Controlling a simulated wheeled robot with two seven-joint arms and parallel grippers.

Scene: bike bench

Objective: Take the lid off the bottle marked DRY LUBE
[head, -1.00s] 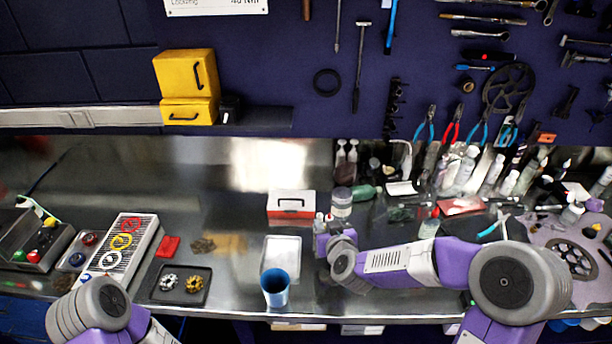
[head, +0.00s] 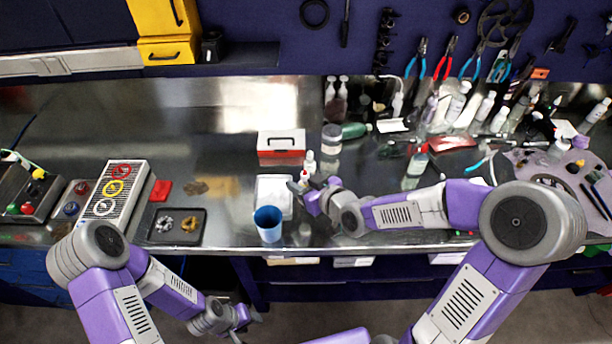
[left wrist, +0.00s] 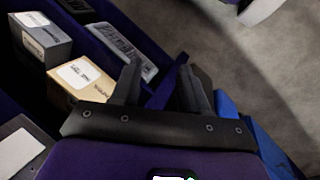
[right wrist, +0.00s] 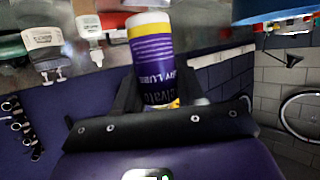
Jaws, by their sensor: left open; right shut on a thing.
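The bottle marked DRY LUBE (right wrist: 152,62) fills the middle of the right wrist view, purple with a white lid (right wrist: 148,18) on its top end. My right gripper (right wrist: 155,92) is shut on the bottle's body, below the lid. In the head view my right gripper (head: 303,188) is over the front of the bench, beside the white tray; the bottle is hard to make out there. My left gripper (head: 243,320) is low in front of the bench, away from the bottle. In the left wrist view it (left wrist: 160,85) is open and empty.
A blue cup (head: 268,224) stands at the bench's front edge, near a white tray (head: 284,186). Small bottles (head: 310,163) and a red-and-white box (head: 281,148) are behind. A dark tray of cogs (head: 178,226) lies left. Boxes (left wrist: 80,82) sit in an open drawer near my left gripper.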

